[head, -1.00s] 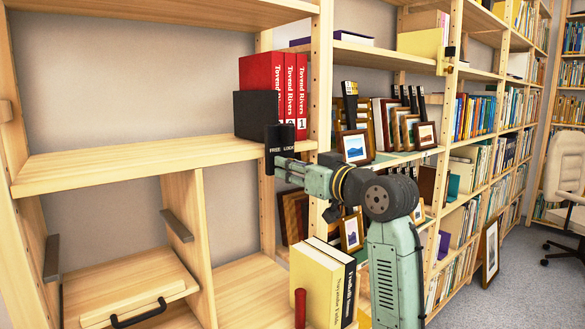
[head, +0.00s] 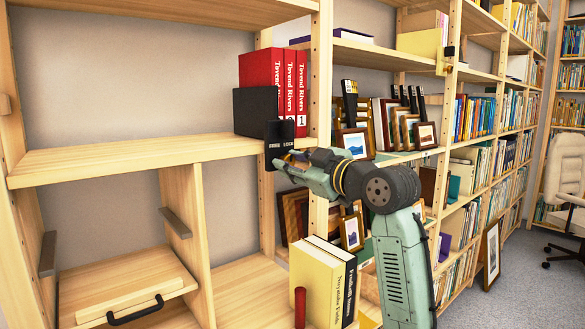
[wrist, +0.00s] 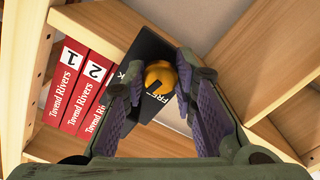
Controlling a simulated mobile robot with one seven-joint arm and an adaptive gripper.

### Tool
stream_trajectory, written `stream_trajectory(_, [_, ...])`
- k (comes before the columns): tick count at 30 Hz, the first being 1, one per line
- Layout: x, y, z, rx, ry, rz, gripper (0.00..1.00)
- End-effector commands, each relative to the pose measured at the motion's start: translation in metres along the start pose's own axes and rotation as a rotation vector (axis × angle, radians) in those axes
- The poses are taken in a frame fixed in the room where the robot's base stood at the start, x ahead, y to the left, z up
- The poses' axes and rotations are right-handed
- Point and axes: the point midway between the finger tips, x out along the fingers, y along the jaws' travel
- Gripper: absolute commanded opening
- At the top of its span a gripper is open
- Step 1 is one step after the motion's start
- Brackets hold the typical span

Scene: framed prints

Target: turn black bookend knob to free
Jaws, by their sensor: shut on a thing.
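The black bookend (head: 256,111) stands on the shelf against the red books. Its front plate (head: 280,144) hangs at the shelf's front edge and carries the words FREE and LOCK. In the wrist view the orange-yellow knob (wrist: 161,76) sits on the black bookend plate (wrist: 142,52), partly covering its lettering. My gripper (wrist: 155,80) is shut on the knob, its purple-padded fingers on either side. In the head view my gripper (head: 279,164) reaches the plate from the lower right, and the knob is hidden. I cannot tell which word the knob points to.
Red Tovend Rivers books (head: 283,80) stand beside the bookend. A wooden shelf upright (head: 319,110) is close to my arm. Yellow and black books (head: 328,280) and a red cylinder (head: 300,307) are below. Framed prints (head: 355,143) stand to the right.

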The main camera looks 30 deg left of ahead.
Motion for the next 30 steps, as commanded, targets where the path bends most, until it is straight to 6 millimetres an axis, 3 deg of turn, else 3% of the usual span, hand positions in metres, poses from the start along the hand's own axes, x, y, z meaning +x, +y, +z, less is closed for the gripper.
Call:
stream_trajectory(18, [-0.0002,0.0008,0.0001,-0.584,0.0,0.001,0.0])
stream_trajectory(30, [0.0001,0.0008,-0.0006,-0.87,0.001,0.0,0.0])
